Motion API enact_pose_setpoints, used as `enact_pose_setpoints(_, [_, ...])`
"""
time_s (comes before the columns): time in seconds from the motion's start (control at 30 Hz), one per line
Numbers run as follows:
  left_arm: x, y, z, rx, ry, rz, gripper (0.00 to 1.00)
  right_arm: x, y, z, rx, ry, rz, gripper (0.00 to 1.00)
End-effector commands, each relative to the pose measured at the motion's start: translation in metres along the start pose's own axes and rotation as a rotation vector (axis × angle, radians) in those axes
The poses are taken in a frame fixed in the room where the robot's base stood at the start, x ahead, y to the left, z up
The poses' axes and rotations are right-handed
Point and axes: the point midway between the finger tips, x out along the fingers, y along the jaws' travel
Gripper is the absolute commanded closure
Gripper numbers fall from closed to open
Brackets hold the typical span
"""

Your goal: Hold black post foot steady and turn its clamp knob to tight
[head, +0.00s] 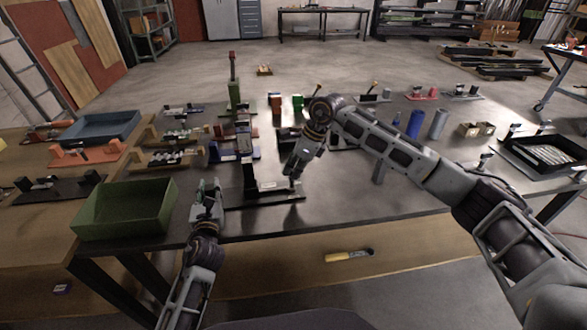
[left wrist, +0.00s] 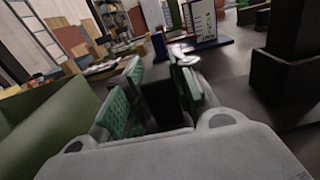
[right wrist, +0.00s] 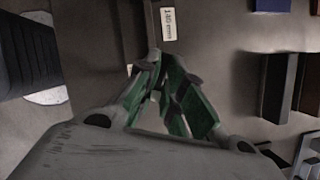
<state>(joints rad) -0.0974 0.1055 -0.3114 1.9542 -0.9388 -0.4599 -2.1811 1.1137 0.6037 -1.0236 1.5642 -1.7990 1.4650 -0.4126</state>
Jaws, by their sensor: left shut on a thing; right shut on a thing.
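The black post foot (head: 248,178) stands near the table's front edge, with a dark upright and a base plate; a white label is beside it. My left gripper (head: 210,186) is at its left side. In the left wrist view its green pads (left wrist: 157,100) are shut on a dark block (left wrist: 158,92), which looks like part of the foot. My right gripper (head: 293,172) points down at the right end of the foot. In the right wrist view its pads (right wrist: 162,88) converge on something small, seemingly the clamp knob, mostly hidden between the fingers.
A green bin (head: 125,208) stands left of my left gripper. A blue tray (head: 100,128) is behind it. A tall green post stand (head: 234,95) and coloured blocks stand behind the foot. A blue cylinder (head: 415,124) stands at right.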

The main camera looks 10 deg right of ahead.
Motion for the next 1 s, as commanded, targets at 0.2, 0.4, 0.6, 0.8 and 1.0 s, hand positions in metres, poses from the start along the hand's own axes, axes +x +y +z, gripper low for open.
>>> enact_pose_setpoints(0.2, [0.0000, 0.0000, -0.0001, 0.000, 0.000, 0.000, 1.00, -0.0008, 0.0005, 0.0000, 0.128, -0.001, -0.055, 1.00])
enact_pose_setpoints(0.4, [0.0000, 0.0001, -0.0001, 0.000, 0.000, 0.000, 1.00, -0.0005, 0.0010, -0.0002, 0.237, 0.001, -0.099, 1.00])
enact_pose_setpoints(0.6, [0.0000, 0.0002, -0.0002, 0.000, 0.000, 0.000, 1.00, -0.0004, 0.0015, 0.0001, 0.315, 0.001, -0.132, 1.00])
enact_pose_setpoints(0.8, [0.0000, 0.0002, -0.0002, 0.000, 0.000, 0.001, 1.00, -0.0005, 0.0016, 0.0003, 0.358, 0.000, -0.148, 1.00])
enact_pose_setpoints(1.0, [0.0000, 0.0003, -0.0003, 0.000, 0.001, 0.001, 1.00, -0.0005, 0.0015, 0.0004, 0.371, -0.001, -0.154, 1.00])
